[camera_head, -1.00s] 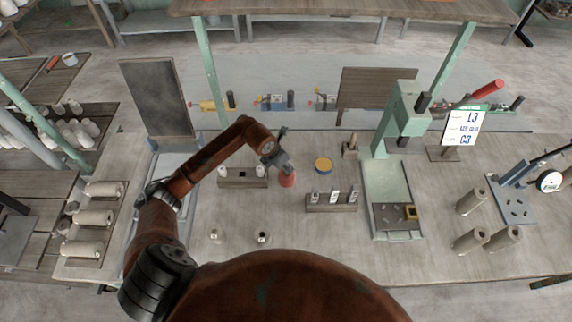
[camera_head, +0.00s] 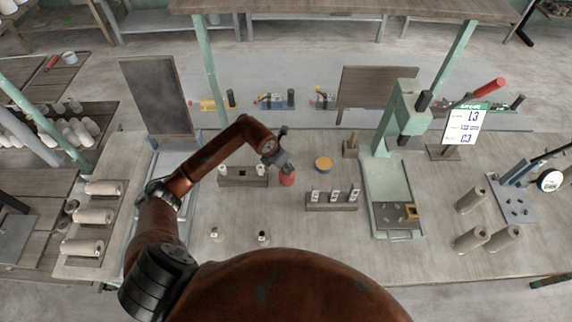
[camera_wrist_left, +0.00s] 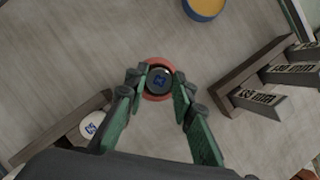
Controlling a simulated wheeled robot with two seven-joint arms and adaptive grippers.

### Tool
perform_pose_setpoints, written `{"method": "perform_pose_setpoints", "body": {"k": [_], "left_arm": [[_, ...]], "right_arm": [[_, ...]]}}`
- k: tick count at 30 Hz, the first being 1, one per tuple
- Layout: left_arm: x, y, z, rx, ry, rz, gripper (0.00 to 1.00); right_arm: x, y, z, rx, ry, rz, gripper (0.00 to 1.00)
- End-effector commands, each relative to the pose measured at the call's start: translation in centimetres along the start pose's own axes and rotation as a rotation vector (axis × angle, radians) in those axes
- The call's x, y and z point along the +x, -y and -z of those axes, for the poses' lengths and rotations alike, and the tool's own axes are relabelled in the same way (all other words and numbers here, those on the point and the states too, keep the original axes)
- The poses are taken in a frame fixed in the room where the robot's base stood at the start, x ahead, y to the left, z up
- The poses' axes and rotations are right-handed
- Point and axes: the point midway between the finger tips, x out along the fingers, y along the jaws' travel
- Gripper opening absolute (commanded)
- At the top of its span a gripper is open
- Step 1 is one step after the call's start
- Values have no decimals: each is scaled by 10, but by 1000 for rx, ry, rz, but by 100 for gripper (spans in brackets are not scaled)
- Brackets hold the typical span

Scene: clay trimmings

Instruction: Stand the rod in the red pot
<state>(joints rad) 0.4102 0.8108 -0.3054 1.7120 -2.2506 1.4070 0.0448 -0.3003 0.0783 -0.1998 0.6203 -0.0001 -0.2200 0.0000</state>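The red pot (camera_head: 287,179) stands on the table beside the small wooden rack. My left gripper (camera_head: 282,160) is over it, pointing down. In the left wrist view the pot's red rim (camera_wrist_left: 158,64) surrounds a dark round end with a blue mark, which looks like the rod (camera_wrist_left: 159,82) seen end-on. The fingertips of my left gripper (camera_wrist_left: 160,78) lie on either side of this rod end. I cannot tell whether they touch it or how deep it sits. My right gripper is not in view.
A wooden rack (camera_head: 243,180) with white-topped pieces is left of the pot. Another rack (camera_head: 331,204) with labelled pieces is to the right. A blue-and-yellow round dish (camera_head: 323,164) lies behind. A green press (camera_head: 400,120) stands farther right. The table's front middle is mostly clear.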

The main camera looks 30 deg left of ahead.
Motion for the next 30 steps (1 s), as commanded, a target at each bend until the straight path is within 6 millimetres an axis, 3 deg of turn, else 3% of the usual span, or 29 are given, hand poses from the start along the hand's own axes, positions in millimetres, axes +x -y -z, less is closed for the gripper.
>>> {"method": "perform_pose_setpoints", "body": {"k": [8,18,23,30], "left_arm": [[0,0,0,0,0,0,43],[-4,0,0,1,0,-1,43],[-26,-1,0,2,1,-3,43],[-76,-1,0,2,1,-4,43]], "right_arm": [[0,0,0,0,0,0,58],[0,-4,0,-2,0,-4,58],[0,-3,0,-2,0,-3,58],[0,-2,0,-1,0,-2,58]]}}
